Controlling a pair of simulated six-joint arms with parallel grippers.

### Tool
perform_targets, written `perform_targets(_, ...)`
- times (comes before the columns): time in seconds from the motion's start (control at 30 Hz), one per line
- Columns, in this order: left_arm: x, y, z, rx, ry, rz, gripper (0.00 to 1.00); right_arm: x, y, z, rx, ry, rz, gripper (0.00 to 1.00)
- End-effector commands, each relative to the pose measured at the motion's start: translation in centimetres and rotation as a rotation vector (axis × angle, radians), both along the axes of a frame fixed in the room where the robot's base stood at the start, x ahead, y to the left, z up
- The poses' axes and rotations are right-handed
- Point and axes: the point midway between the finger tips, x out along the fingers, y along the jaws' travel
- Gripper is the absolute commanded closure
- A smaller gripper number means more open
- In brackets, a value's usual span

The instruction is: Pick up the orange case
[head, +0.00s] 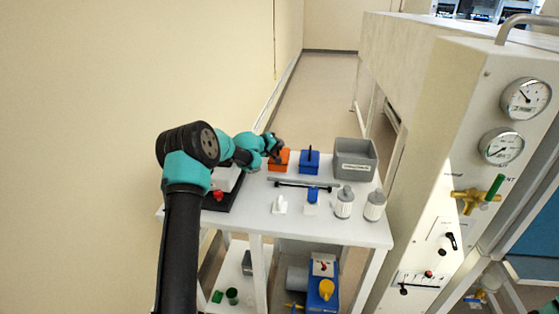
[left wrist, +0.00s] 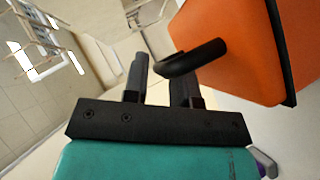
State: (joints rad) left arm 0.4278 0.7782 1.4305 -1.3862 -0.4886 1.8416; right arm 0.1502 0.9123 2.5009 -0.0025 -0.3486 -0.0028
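The orange case (head: 280,161) is at the back of the white table, to the left of a blue case. My left gripper (head: 276,150) is at its top left, partly covering it. In the left wrist view the orange body (left wrist: 228,50) fills the upper right, with a dark handle (left wrist: 195,57) reaching from it. Whether the case is clear of the tabletop cannot be told. My right gripper is not in view.
The blue case (head: 309,162) stands close to the right of the orange one, then a grey bin (head: 355,158). Two white bottles (head: 344,203) and a dark bar (head: 300,184) are nearer the front of the table (head: 310,229). A gauge panel (head: 478,180) rises at right.

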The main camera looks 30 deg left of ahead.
Motion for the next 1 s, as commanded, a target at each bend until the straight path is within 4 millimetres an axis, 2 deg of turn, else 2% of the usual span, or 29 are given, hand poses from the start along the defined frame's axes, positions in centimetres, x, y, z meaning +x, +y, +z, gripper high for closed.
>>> perform_targets(0.2,-0.02,0.01,0.01,0.000,0.000,0.000,0.75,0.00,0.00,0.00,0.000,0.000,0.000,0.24)
perform_targets(0.5,-0.03,0.01,0.00,0.000,0.000,0.000,1.00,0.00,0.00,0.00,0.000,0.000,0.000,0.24)
perform_targets(1.0,-0.03,0.01,0.00,0.000,0.000,0.000,1.00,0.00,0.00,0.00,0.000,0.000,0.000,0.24)
